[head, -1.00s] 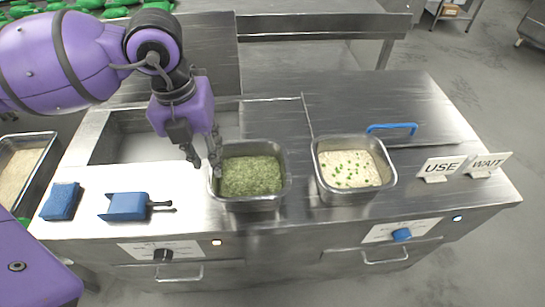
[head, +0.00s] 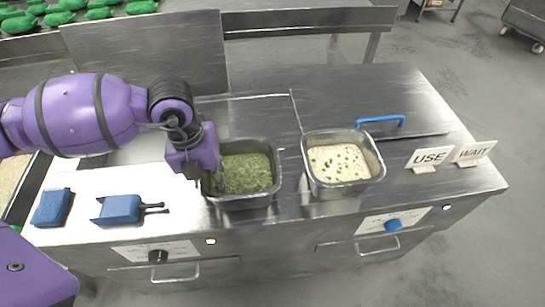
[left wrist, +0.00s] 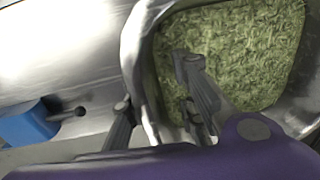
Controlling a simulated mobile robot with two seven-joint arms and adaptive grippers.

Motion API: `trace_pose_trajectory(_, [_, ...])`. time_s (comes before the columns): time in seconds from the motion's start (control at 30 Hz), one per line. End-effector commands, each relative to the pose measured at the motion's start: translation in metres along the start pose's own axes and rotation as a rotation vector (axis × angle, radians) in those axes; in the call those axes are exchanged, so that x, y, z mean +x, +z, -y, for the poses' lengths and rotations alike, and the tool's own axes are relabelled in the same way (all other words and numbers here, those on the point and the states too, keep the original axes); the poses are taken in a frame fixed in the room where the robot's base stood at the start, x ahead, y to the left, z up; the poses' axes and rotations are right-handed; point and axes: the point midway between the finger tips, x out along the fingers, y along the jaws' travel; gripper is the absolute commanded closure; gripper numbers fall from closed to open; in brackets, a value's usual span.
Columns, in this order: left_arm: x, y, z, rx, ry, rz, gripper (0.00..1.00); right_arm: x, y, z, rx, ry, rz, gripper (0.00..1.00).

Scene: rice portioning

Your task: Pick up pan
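A metal pan of chopped green filling (head: 275,190) stands on the steel counter (head: 300,224). A second metal pan (head: 309,180) to its right holds pale rice with green bits. My left gripper (head: 213,186) is at the left rim of the green-filled pan, its fingers partly hidden by the wrist in the head view. In the left wrist view, my left gripper (left wrist: 155,85) is open, with one finger outside the pan wall (left wrist: 137,65) and the other inside over the filling. No grip on the rim is visible. My right gripper is not in view.
A blue handle (head: 380,120) is behind the rice pan. USE (head: 430,158) and WAIT (head: 474,152) signs stand at the right. Bare counter separates the pans.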

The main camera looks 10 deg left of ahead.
Motion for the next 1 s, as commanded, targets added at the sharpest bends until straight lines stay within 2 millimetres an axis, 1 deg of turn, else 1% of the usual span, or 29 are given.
trace_pose_trajectory(0.03, [0.0006, -0.0006, -0.0006, -0.001, 0.001, -0.002, 0.76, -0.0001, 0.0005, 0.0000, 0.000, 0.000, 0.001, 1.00])
trace_pose_trajectory(0.07, [0.0005, -0.0006, -0.0006, -0.001, 0.001, -0.002, 0.78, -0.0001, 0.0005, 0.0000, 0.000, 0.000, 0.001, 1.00])
trace_pose_trajectory(0.2, [0.0003, -0.0006, -0.0005, -0.001, 0.001, -0.002, 0.97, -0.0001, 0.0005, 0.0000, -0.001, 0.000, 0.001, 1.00])
trace_pose_trajectory(0.23, [0.0002, -0.0006, -0.0005, -0.001, 0.001, -0.002, 1.00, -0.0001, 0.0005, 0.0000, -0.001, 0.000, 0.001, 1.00])
trace_pose_trajectory(1.0, [-0.0017, 0.0009, -0.0015, -0.001, 0.003, 0.001, 1.00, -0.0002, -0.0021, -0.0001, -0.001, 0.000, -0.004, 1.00])
